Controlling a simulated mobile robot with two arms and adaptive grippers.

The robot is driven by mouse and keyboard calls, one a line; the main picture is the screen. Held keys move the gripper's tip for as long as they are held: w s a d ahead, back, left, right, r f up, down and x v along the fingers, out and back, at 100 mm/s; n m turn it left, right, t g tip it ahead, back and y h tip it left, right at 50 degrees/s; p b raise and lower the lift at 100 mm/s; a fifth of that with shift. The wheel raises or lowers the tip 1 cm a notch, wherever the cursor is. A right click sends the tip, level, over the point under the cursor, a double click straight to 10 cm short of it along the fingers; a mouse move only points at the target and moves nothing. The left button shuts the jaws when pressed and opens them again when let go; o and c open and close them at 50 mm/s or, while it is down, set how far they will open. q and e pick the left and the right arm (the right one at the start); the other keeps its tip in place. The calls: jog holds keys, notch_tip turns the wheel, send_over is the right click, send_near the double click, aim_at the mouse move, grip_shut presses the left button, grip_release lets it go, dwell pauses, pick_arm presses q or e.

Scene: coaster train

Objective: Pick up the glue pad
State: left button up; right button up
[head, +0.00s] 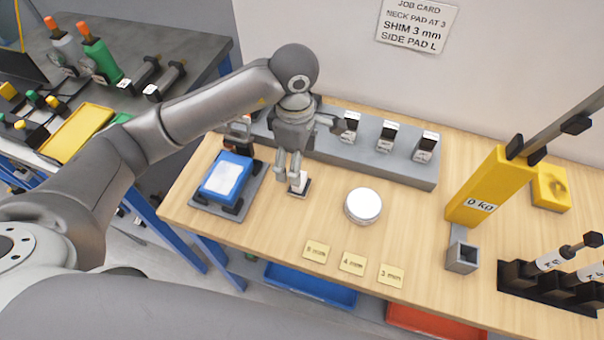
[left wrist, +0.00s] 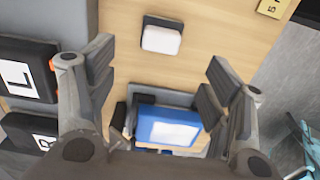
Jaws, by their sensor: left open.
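No label names the glue pad. A blue block with a white top (head: 224,178) sits in a dark grey holder at the table's left end; it also shows low between the fingers in the left wrist view (left wrist: 168,128). A small black block with a white face (head: 299,182) lies on the wood to its right, and shows at the top of the left wrist view (left wrist: 162,38). My left gripper (head: 288,178) points down by the small block, with its fingers (left wrist: 157,78) apart and nothing between them. My right gripper is not in view.
A grey rail (head: 395,168) with several labelled black-and-white blocks runs along the wall. A round white-topped disc (head: 363,205) stands right of the small block. A yellow 0 kg device (head: 487,192) stands further right. Small yellow thickness labels (head: 352,263) lie near the front edge.

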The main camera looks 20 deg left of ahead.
pick_arm(q)
jog(key=f, duration=0.3)
jog(key=shift+s, duration=0.25)
jog(key=shift+w+d+f+p, duration=0.1)
jog(key=shift+f+p, duration=0.15)
jog(key=shift+p, duration=0.2)
jog(key=f, duration=0.1)
jog(key=f+p, duration=0.2)
jog(key=f, duration=0.1)
jog(key=shift+w+d, duration=0.1)
jog(key=shift+d, duration=0.15)
jog(key=shift+f, duration=0.35)
jog(key=shift+c, duration=0.6)
jog(key=c, duration=1.1)
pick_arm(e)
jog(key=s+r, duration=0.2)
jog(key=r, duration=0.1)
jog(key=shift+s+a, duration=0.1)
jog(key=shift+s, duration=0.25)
pick_arm(q)
jog(key=shift+w, duration=0.1)
